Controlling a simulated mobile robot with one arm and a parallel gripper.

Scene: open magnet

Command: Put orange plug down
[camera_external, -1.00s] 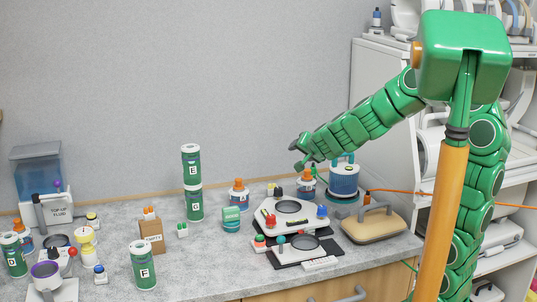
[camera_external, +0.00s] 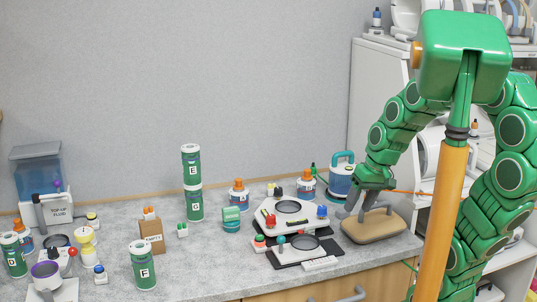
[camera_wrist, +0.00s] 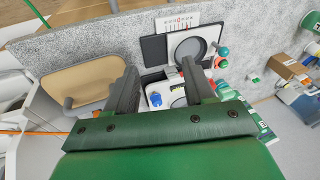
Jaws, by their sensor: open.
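An orange plug-like top (camera_external: 306,174) sits upright on a white and blue bottle (camera_external: 307,188) behind the white device. A similar orange top (camera_external: 238,183) is on another bottle farther left. I cannot tell which orange piece is the task's plug. My gripper (camera_external: 352,212) is open, with its grey fingers pointing down over the tan board with a grey handle (camera_external: 372,232), to the right of the nearer orange-topped bottle. In the wrist view the fingers (camera_wrist: 160,75) are spread with nothing held between them.
A white device with a round grey plate (camera_external: 290,207) stands left of the tan board (camera_wrist: 82,84). A blue-handled container (camera_external: 341,181) stands behind. An orange cable (camera_external: 418,193) runs right from behind my gripper. Stacked green cans (camera_external: 192,180) stand left.

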